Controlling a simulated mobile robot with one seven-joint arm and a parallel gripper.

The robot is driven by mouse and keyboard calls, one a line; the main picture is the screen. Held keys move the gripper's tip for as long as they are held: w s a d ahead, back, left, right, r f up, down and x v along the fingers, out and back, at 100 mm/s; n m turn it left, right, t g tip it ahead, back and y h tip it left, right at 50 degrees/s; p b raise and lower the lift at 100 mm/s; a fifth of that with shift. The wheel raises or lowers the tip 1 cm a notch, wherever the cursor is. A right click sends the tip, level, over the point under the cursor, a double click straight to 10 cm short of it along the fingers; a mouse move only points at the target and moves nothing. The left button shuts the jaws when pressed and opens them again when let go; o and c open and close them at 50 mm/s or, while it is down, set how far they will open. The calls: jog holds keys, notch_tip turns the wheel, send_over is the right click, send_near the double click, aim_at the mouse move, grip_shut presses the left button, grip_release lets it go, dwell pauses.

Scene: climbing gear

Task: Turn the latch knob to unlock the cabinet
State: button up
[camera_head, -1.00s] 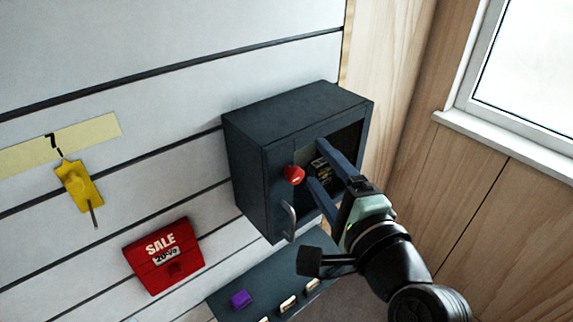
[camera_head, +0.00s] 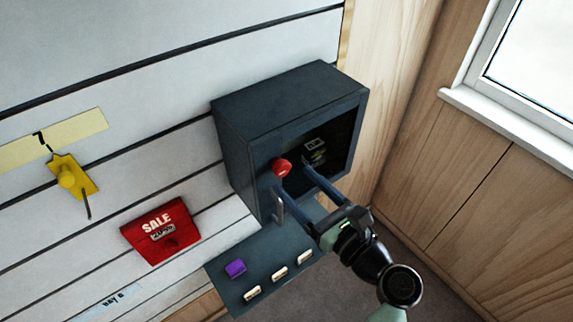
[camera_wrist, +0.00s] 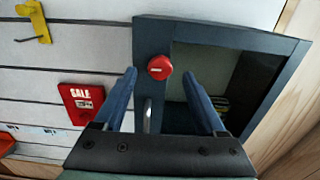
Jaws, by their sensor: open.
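The dark blue-grey cabinet (camera_head: 285,100) is mounted on the slatted wall. Its red round latch knob (camera_head: 282,168) sits on the front panel, left of a dark opening or window. The knob also shows in the wrist view (camera_wrist: 159,67), with a pale horizontal mark. A silver handle (camera_head: 279,206) is below it. My gripper (camera_head: 293,178) is open and empty, its two blue fingers pointing at the cabinet front. In the wrist view the knob appears between the fingertips; I cannot tell whether either finger touches it.
A small box-like item (camera_head: 314,150) is inside the cabinet. A wood wall (camera_head: 440,190) stands right.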

aim_at(284, 170)
jog(key=shift+p+x, duration=0.3)
jog(key=shift+x, duration=1.8)
grip_shut()
